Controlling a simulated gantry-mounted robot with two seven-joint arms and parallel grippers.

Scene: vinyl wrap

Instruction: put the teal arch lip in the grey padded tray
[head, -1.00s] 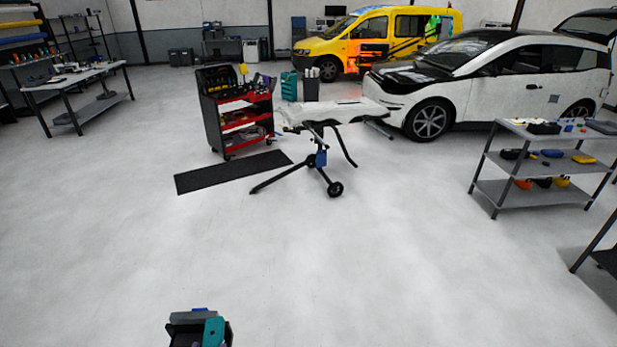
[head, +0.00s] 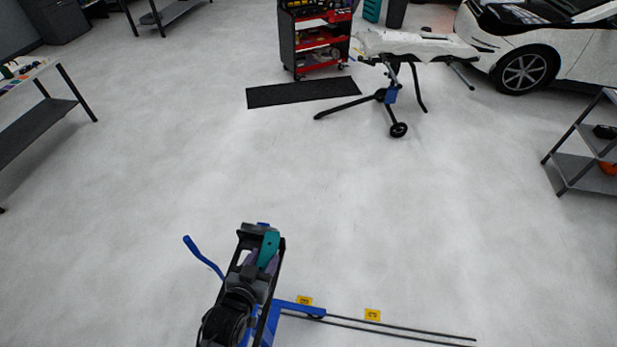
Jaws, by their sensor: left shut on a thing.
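The teal arch lip (head: 267,248) is held in my left gripper (head: 258,240) at the bottom middle of the head view. The gripper is shut on it, above the floor. Part of the lip is hidden between the dark fingers. My right gripper is not in view. I cannot make out the grey padded tray.
A grey shelf rack (head: 585,160) stands at the right edge. A work stand (head: 392,95) bearing a white panel and a red tool cart (head: 318,40) stand at the back, near a black mat (head: 303,92). A table (head: 40,118) is at left. The middle floor is clear.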

